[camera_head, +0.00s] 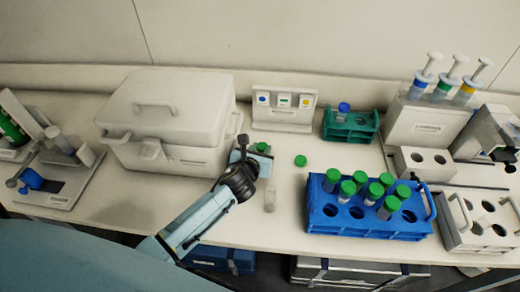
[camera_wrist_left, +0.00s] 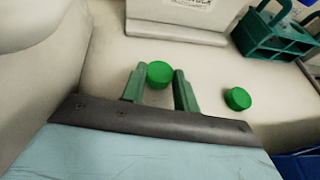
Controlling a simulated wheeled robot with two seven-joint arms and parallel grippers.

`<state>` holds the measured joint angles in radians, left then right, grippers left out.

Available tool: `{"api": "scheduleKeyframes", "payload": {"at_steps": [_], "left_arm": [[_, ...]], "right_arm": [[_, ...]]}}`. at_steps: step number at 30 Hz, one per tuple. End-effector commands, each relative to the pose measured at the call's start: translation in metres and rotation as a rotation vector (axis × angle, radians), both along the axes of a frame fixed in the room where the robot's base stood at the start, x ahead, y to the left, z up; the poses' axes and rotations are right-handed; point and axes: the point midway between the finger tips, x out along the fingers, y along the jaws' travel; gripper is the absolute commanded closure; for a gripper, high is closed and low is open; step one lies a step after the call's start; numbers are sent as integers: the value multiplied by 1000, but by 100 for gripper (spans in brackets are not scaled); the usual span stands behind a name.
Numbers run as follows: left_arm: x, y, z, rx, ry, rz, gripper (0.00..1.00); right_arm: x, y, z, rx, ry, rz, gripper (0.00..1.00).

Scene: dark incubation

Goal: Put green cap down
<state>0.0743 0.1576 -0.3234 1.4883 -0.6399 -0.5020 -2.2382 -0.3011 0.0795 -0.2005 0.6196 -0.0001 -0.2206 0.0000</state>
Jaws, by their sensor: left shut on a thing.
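A green cap (camera_wrist_left: 160,73) is between the fingertips of my left gripper (camera_wrist_left: 157,84), which is shut on it. The same cap (camera_head: 262,147) shows at the tip of my left gripper (camera_head: 257,156) in the head view. I cannot tell whether this cap touches the table. A second green cap (camera_head: 300,160) lies loose on the white table to the right of the gripper; it also shows in the left wrist view (camera_wrist_left: 237,98). My right gripper is out of view.
A clear tube (camera_head: 269,197) is just right of my left arm. A blue rack (camera_head: 322,216) with several green-capped tubes stands to the right. A white box (camera_head: 165,118) is at the left, and a small green rack (camera_head: 349,128) at the back. Bare table surrounds the loose cap.

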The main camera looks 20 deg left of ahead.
Motion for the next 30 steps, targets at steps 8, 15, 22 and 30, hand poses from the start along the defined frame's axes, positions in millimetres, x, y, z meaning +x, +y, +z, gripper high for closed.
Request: {"api": "scheduleKeyframes", "payload": {"at_steps": [8, 15, 22, 30], "left_arm": [[0, 0, -9, 1, 0, -2, 69], [0, 0, -8, 1, 0, 0, 48], [0, 0, -6, 0, 0, 0, 48], [-25, -2, 11, 0, 2, -1, 48]], "right_arm": [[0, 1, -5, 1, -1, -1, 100], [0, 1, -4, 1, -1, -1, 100], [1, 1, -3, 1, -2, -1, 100], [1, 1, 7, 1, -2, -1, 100]]}}
